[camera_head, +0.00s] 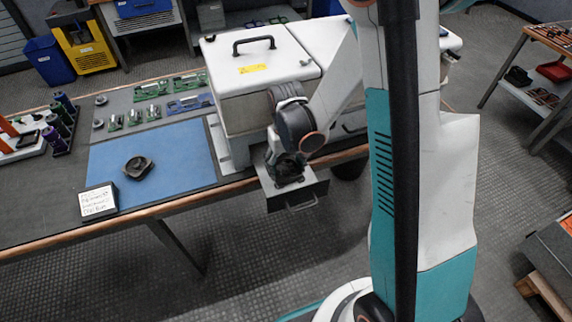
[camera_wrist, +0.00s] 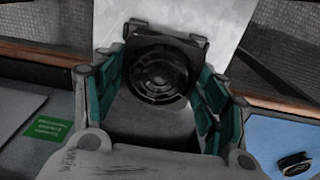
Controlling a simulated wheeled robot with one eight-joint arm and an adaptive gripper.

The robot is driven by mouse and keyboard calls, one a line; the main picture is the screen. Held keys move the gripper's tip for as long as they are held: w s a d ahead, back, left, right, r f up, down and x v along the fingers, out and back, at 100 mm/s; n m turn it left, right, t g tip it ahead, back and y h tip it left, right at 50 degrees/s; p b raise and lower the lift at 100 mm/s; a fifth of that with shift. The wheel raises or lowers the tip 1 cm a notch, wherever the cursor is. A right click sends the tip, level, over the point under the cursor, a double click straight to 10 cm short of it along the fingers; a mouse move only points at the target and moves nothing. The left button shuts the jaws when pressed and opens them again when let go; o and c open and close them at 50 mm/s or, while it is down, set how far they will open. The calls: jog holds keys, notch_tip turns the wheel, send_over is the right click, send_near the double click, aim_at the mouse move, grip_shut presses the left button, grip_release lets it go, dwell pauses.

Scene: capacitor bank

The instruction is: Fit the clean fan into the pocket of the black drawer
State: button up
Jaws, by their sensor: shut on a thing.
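The open drawer (camera_head: 311,190) sticks out from the front of the white cabinet (camera_head: 262,95), with a grey rim, dark front and handle. My gripper (camera_head: 288,168) is over the drawer, pointing down. In the wrist view my gripper (camera_wrist: 160,75) is shut on a round-bladed black fan (camera_wrist: 158,70), held between its green-sided fingers. The drawer's pocket is hidden by my gripper and the fan, so I cannot tell whether the fan touches it. A second dark fan (camera_head: 138,167) lies on the blue mat (camera_head: 180,150); it also shows in the wrist view (camera_wrist: 294,163).
A small white sign (camera_head: 98,201) stands on the mat's front left corner. Green and blue circuit boards (camera_head: 150,90) lie behind the mat. Dark spools (camera_head: 62,120) stand at the left. The cabinet is close behind my gripper; the floor in front of the drawer is clear.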

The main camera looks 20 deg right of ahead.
jog(key=shift+f, duration=0.1)
jog(key=o, duration=1.2)
notch_tip(320, 180, up, 12)
jog(key=shift+r, duration=0.1)
jog(key=s+r+t, duration=0.2)
jog(key=s+r, duration=0.2)
jog(key=s, duration=0.1)
jog(key=s+r+t, duration=0.2)
jog(key=s+r, duration=0.2)
jog(key=s, duration=0.1)
jog(key=s+r+t, duration=0.3)
jog(key=s+r, duration=0.1)
jog(key=shift+s, duration=0.4)
